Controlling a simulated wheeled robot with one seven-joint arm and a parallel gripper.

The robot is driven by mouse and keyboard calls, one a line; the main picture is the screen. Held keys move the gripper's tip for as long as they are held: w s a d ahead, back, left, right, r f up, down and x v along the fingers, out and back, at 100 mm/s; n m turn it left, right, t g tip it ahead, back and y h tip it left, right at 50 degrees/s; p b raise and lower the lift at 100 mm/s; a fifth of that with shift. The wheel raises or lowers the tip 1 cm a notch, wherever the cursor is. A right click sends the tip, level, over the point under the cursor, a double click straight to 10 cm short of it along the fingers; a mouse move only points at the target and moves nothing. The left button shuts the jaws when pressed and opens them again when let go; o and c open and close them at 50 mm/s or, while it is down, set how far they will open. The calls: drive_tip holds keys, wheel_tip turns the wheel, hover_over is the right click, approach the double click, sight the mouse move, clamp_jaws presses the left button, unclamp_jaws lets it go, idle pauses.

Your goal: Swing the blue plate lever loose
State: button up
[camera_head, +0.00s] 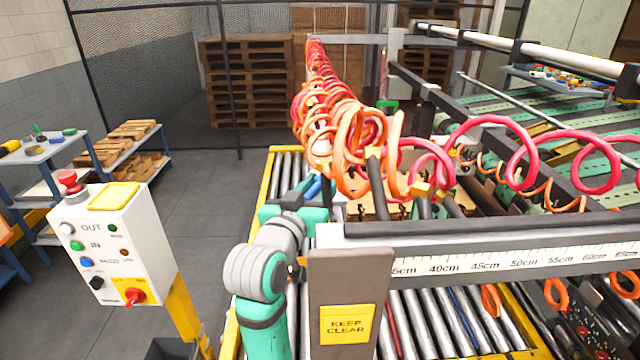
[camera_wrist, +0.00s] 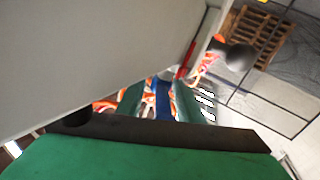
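A blue lever (camera_head: 314,187) shows as a short blue piece by the end of my arm in the head view, at the left end of the grey beam; most of it is hidden. In the wrist view a blue bar (camera_wrist: 163,101), which looks like the same lever, stands between my two teal fingers. My gripper (camera_wrist: 160,105) is open around it; a strip of orange and white background shows between the left finger and the bar. I cannot tell whether the right finger touches it. My gripper (camera_head: 302,196) is partly hidden behind the beam's end in the head view.
A grey beam with a centimetre scale (camera_head: 480,262) and a "KEEP CLEAR" post (camera_head: 345,270) stand right of my arm. Coiled orange and red hoses (camera_head: 350,140) hang above. A control box (camera_head: 115,245) stands at left. In the wrist view a large pale panel (camera_wrist: 80,50) fills the upper left.

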drive_tip(key=v, duration=1)
drive_tip(key=shift+s, duration=0.4)
drive_tip(key=shift+a, duration=0.1)
